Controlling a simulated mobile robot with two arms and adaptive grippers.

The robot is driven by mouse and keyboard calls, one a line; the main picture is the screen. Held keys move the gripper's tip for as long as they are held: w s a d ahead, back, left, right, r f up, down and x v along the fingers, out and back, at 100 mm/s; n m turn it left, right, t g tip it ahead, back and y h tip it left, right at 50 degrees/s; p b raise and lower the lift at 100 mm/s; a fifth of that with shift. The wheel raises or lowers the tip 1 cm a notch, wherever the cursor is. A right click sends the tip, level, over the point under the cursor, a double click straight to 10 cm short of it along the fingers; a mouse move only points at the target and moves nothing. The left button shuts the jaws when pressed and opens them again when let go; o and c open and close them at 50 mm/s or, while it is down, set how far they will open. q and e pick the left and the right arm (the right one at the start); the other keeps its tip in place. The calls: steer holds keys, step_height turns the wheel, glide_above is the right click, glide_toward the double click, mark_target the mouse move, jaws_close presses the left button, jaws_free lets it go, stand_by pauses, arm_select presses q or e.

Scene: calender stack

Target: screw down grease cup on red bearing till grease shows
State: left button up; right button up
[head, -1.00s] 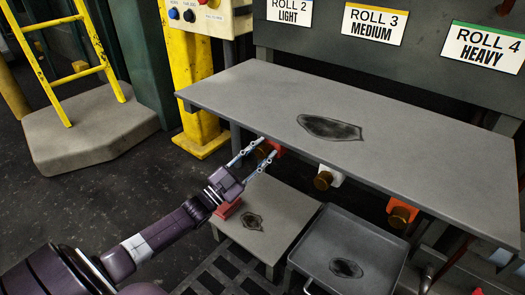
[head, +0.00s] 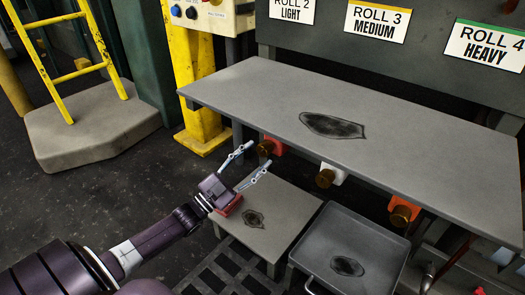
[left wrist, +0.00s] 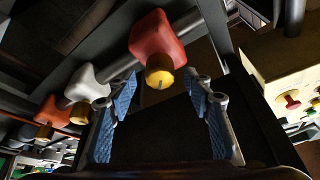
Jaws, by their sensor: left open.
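The red bearing (head: 275,145) sits under the front edge of the grey bench at its left part, with a brass grease cup (head: 264,149) on its near side. In the left wrist view the red bearing (left wrist: 155,38) is at top centre, its yellow-brass cup (left wrist: 159,72) facing me with a dark mark on its face. My left gripper (head: 258,155) is open and empty, its fingertips a little short of the cup. In the left wrist view the cup lies between and beyond the fingertips (left wrist: 160,88). I cannot make out any grease. My right gripper is out of view.
A white bearing (head: 337,171) and an orange bearing (head: 405,206) with similar cups hang to the right. The bench top (head: 240,90) overhangs them. A low table (head: 290,205) with a red object (head: 229,206) and a grey tray (head: 335,225) stand below.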

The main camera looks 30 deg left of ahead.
arm_select(q)
steer(key=v, duration=0.8)
steer(key=shift+s, duration=0.1)
